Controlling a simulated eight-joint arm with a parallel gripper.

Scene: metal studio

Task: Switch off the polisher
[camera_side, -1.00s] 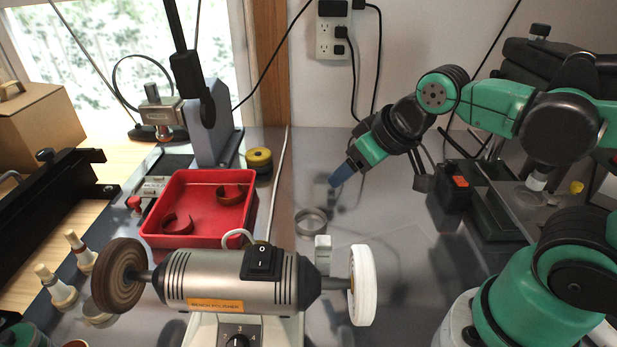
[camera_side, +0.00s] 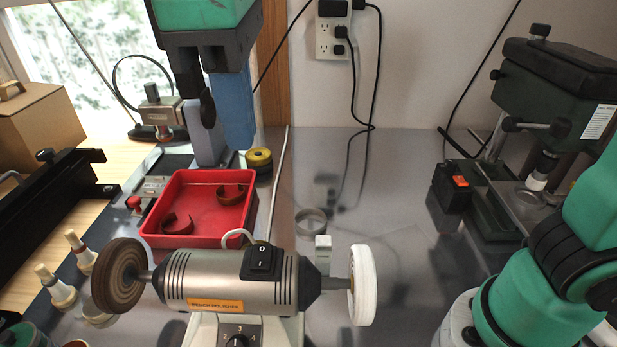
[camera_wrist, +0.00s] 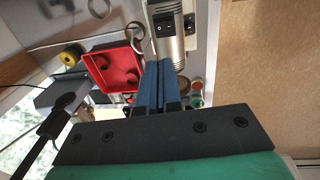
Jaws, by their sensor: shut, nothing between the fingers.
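The bench polisher (camera_side: 226,281) stands at the front centre in the side view, with a brown wheel (camera_side: 118,276) on its left and a white wheel (camera_side: 363,285) on its right. On top is a black rocker switch (camera_side: 263,261) marked O and I; I cannot tell surely which side is pressed. A numbered dial (camera_side: 237,339) sits on its base. The polisher also shows at the top of the wrist view (camera_wrist: 170,38), its switch (camera_wrist: 165,22) in sight. The fingers also fill the middle of the wrist view (camera_wrist: 158,64).
A yellow spool (camera_side: 259,158) and a metal ring (camera_side: 311,221) are near. A drill press (camera_side: 556,90) stands at the back right. The grey bench between is mostly clear.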

